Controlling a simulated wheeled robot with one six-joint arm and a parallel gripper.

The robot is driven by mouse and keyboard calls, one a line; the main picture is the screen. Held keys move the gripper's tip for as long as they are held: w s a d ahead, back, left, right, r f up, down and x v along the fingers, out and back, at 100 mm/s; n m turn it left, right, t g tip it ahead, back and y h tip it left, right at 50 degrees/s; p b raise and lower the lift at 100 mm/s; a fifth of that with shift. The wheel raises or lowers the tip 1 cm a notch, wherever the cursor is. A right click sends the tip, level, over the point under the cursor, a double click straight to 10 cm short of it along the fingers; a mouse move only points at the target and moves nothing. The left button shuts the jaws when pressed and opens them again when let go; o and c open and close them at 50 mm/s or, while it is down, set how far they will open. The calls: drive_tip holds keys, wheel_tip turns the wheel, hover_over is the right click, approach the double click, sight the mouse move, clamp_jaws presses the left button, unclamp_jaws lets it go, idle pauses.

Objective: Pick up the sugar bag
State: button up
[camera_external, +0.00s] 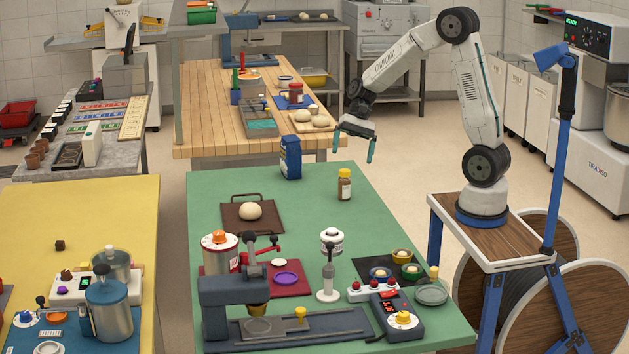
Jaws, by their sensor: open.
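A dark blue upright bag (290,158) with a pale patch stands at the far edge of the green table, left of centre. It matches the sugar bag best, but its print is too small to read. My gripper (354,148) is open and empty, with its two teal fingers pointing down. In the picture it is to the right of the bag, apart from it and above the far right part of the green table. Nothing hides the front of the bag.
A brown bottle with a yellow cap (344,184) stands on the green table (400,222) below my gripper. A dark tray (240,222) with a dough ball (251,210) lies nearer. A wooden table (196,112) is behind. The green table's right side has free room.

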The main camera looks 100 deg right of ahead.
drive_tip(key=w+d+f+m+t+h, duration=0.1)
drive_tip(key=w+d+f+m+t, duration=0.2)
drive_tip(key=d, duration=0.5)
drive_tip(key=w+d+f+m+t+h, duration=0.1)
drive_tip(key=d+f+m+t, duration=0.1)
drive_tip(key=d+m, duration=0.5)
drive_tip(key=w+d+f+m+t+h, duration=0.1)
drive_tip(key=w+d+f+m+t, duration=0.15)
drive_tip(key=d, duration=0.65)
drive_tip(key=m+t+h, duration=0.2)
drive_tip(key=m, duration=0.3)
approach(283, 150)
drive_tip(key=x, duration=0.7)
drive_tip(key=shift+s+d+f, duration=0.1)
drive_tip(key=shift+f, duration=0.15)
drive_tip(key=c, duration=1.5)
drive_tip(key=shift+r, duration=0.1)
drive_tip(key=c, duration=0.3)
